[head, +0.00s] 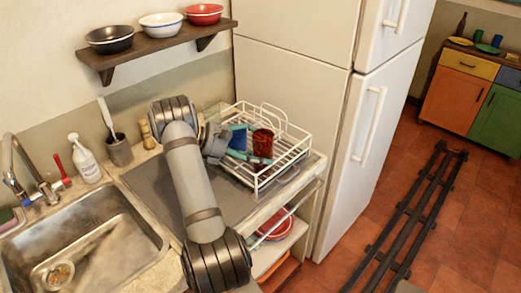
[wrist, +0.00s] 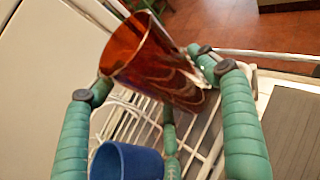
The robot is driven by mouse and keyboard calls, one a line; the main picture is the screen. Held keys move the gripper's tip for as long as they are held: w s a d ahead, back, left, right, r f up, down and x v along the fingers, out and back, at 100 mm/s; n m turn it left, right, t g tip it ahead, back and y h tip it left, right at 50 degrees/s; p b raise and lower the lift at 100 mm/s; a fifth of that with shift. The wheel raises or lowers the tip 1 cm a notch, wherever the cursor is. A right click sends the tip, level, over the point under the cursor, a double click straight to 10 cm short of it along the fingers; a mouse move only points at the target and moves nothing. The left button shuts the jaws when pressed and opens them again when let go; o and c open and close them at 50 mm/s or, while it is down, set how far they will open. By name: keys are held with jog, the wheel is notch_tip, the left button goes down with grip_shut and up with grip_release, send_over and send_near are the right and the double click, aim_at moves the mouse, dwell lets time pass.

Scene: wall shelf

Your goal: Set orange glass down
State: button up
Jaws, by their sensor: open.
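The orange glass (head: 262,143) is see-through, dark amber, and in the white wire dish rack (head: 262,193). In the wrist view the orange glass (wrist: 150,60) looks tilted, its wide rim toward the upper left. My gripper (head: 256,158) has teal fingers around the glass at the rack. In the wrist view my gripper (wrist: 158,78) is open, with fingers left and right of the glass and another below it. Whether any finger touches the glass is unclear. The glass's base contact is hard to make out.
A blue cup (wrist: 125,162) is close beside the glass in the rack; the blue cup also shows in the head view (head: 238,138). The fridge (head: 295,75) stands behind the rack. A shelf (head: 155,48) with bowls hangs above. The counter mat (head: 150,185) is clear around my arm.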

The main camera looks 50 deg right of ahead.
aim_at(262, 140)
jog(key=shift+r, duration=0.1)
jog(key=v, duration=1.2)
jog(key=shift+d, duration=0.1)
jog(key=x, duration=1.1)
jog(key=shift+s+d, duration=0.15)
jog(key=shift+s, duration=0.1)
jog(key=shift+d+r, duration=0.2)
jog(key=shift+r, duration=1.35)
jog(key=shift+a, duration=0.1)
